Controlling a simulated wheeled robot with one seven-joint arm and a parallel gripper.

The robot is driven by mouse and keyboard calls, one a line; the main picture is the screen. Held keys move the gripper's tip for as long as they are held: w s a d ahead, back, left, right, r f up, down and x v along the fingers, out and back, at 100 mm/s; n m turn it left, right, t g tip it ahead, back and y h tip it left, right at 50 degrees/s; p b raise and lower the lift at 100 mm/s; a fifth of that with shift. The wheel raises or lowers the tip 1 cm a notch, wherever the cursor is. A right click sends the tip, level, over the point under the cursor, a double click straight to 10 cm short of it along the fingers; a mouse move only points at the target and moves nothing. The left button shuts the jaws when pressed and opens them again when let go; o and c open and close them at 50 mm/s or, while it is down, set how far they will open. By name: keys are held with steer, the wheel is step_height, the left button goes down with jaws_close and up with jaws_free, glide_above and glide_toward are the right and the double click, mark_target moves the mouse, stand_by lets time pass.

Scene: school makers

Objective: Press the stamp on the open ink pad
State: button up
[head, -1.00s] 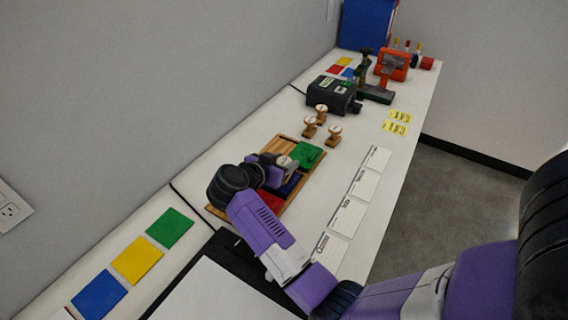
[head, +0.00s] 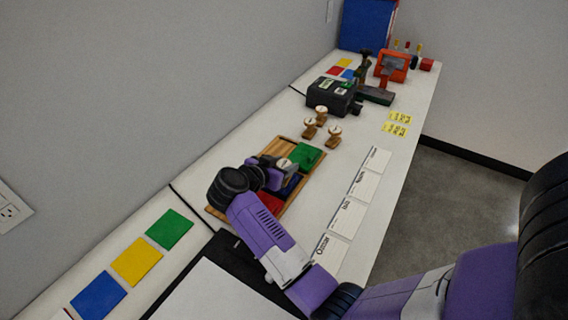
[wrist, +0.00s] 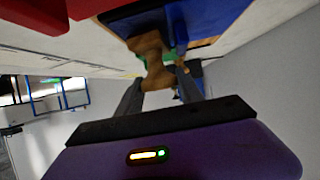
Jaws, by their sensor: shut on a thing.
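My gripper (wrist: 160,88) is shut on a wooden-handled stamp (wrist: 152,58), which shows between its fingers in the wrist view. In the head view the gripper (head: 285,171) is low over a wooden tray (head: 287,222) of coloured ink pads and hides most of the stamp. A blue ink pad (head: 291,187) lies right by the gripper, partly covered; its blue (wrist: 215,18) is close behind the stamp in the wrist view. I cannot tell whether the stamp touches it. A green pad (head: 307,156) and a red pad (head: 267,203) lie on either side.
Several wooden stamps (head: 333,135) stand beyond the tray. White labelled cards (head: 347,217) line the table's right side. A dark machine (head: 332,94) stands farther back. Coloured sheets (head: 136,261) lie at the near left, by the wall.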

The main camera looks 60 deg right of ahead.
steer(key=shift+f, duration=0.6)
stand_by(0.7)
steer(key=shift+r, duration=0.1)
step_height(320, 180, up, 5)
steer(key=p, duration=0.7)
